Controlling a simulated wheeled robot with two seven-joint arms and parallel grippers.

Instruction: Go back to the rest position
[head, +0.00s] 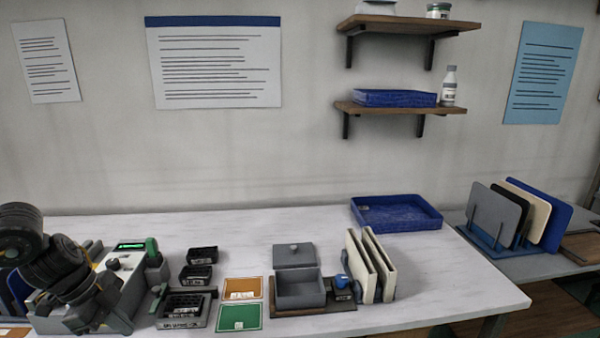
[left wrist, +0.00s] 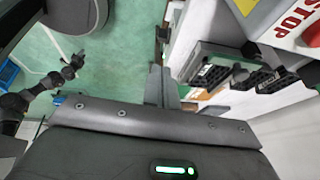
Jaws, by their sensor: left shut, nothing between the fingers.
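My left arm (head: 55,262) is folded at the lower left of the head view, in front of the table's left end. Its gripper (head: 112,308) is low beside the pale machine with a green display (head: 130,246). In the left wrist view the left gripper's fingers (left wrist: 160,86) are together, with nothing between them. A dark jointed arm at the left of that view, over the green floor, looks like my right arm (left wrist: 40,92). Its end is too small to read, and the head view does not show it.
The white table (head: 440,285) carries small black trays (head: 198,272), orange (head: 242,288) and green (head: 239,317) cards, a grey lidded box (head: 299,293), upright cream panels (head: 372,266) and a blue tray (head: 397,213). A red STOP button (left wrist: 312,36) is right of the left gripper.

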